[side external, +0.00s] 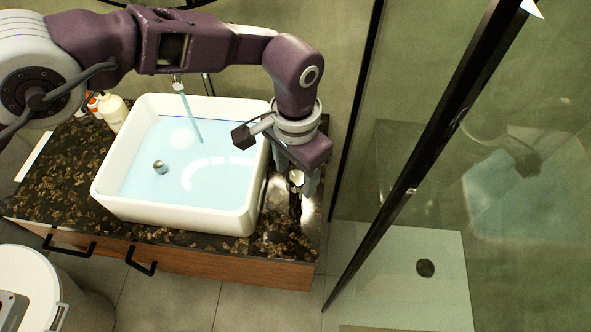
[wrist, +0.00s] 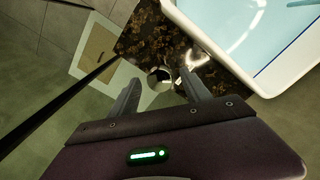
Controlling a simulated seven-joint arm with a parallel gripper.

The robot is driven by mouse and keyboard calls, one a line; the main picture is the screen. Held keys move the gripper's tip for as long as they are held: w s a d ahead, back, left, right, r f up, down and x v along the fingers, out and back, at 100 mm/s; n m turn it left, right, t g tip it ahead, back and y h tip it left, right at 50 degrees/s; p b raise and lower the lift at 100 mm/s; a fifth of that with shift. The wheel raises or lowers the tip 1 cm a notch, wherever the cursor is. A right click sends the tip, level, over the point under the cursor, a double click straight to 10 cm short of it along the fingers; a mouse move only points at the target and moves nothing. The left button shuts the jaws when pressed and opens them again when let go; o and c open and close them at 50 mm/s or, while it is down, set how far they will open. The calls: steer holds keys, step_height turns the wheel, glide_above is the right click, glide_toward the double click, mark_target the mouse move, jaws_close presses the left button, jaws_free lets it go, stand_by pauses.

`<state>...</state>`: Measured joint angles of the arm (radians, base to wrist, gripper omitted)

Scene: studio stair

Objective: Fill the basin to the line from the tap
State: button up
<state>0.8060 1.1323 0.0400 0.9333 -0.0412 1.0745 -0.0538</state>
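The white basin (side external: 245,215) stands on the dark speckled counter and holds pale blue water (side external: 140,185). A stream (side external: 190,115) runs into it from the tap (side external: 178,84), whose upper part is behind my arm. A dark blue line (side external: 235,120) shows on the inner back wall, close to the water surface; the exact gap is too small to tell. A round metal piece (side external: 160,167) shows inside the basin. My gripper (side external: 296,182) points down right of the basin, its fingers apart around or above a small metal knob (wrist: 160,77); contact cannot be told.
Bottles (side external: 112,108) stand left of the basin on the counter (side external: 60,185). A glass shower screen with a dark frame (side external: 415,165) rises close to the right of my gripper. A white bin (side external: 30,280) stands at the lower left.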

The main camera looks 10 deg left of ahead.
step_height(320, 180, up, 7)
stand_by(0.6)
stand_by(7.1)
